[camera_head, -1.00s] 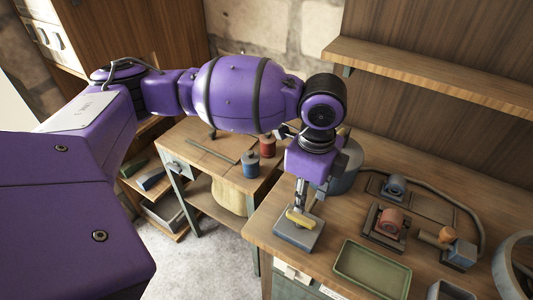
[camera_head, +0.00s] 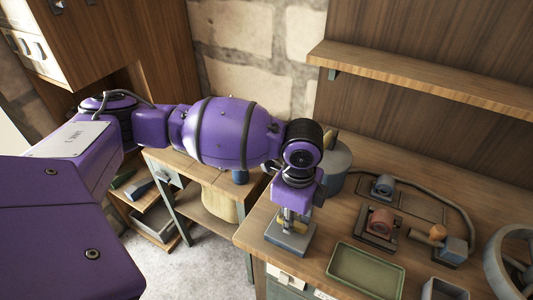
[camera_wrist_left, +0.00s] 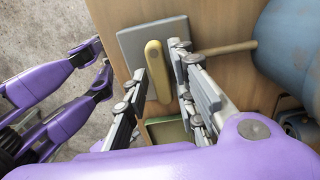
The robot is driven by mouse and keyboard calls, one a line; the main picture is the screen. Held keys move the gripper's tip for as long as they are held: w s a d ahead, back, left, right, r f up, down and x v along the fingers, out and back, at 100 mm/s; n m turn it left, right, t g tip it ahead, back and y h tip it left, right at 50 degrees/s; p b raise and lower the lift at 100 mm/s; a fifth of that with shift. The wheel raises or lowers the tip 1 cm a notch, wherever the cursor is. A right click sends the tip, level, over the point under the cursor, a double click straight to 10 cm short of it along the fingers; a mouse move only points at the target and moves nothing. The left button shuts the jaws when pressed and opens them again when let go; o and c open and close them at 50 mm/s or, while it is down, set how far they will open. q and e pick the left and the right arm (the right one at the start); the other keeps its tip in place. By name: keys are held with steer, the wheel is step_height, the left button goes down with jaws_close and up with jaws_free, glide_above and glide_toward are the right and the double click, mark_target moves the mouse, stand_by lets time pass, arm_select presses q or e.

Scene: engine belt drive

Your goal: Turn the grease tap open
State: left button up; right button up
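The grease tap is a grey square block (camera_head: 289,242) at the front left of the workbench, with a yellow lever handle. In the left wrist view the yellow handle (camera_wrist_left: 156,68) lies roughly upright in the picture across the grey block (camera_wrist_left: 135,42). My left gripper (camera_head: 290,222) points down over the block and hides most of the handle in the head view. In the wrist view the left gripper (camera_wrist_left: 160,62) is open, with one finger on each side of the handle. I cannot tell whether either finger touches it. My right gripper is not in view.
A blue-grey drum (camera_head: 336,168) stands close behind the tap; a wooden rod (camera_wrist_left: 228,48) reaches from it towards the right finger. A green tray (camera_head: 366,270) lies to the right. Small mounted parts, including a red roller (camera_head: 380,220), stand further right.

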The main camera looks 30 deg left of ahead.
arm_select(q)
jaws_close()
steer(key=shift+r+m+p, duration=0.25)
steer(key=shift+m+p, duration=0.05)
steer(key=shift+m, duration=0.1)
steer(key=shift+w+f+m, duration=0.1)
steer(key=shift+f+m, duration=0.05)
steer(key=shift+m, duration=0.25)
steer(key=shift+o, duration=2.2)
jaws_free()
step_height(320, 180, up, 12)
